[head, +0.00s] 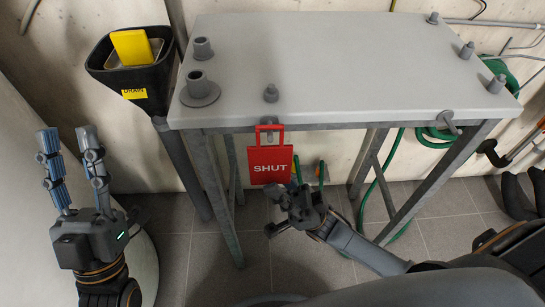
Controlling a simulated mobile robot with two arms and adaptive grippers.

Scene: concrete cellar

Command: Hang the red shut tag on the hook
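The red tag (270,165), lettered SHUT, is upright at the table's front edge, its rectangular handle loop at the top. A small grey hook (276,137) on the front edge shows through or just behind the loop; I cannot tell whether the loop bears on it. My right gripper (287,188) is at the tag's lower edge, its fingers partly hidden there, so I cannot tell whether it grips the tag. Another grey hook (449,123) is at the right of the front edge. My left gripper (72,163) is open and empty, pointing up at the far left.
The grey table (340,60) carries several grey pegs and pipe stubs. A black drain funnel (148,90) with a yellow block (132,47) stands at its left. A green hose (371,195) hangs behind the legs. The tiled floor in front is partly clear.

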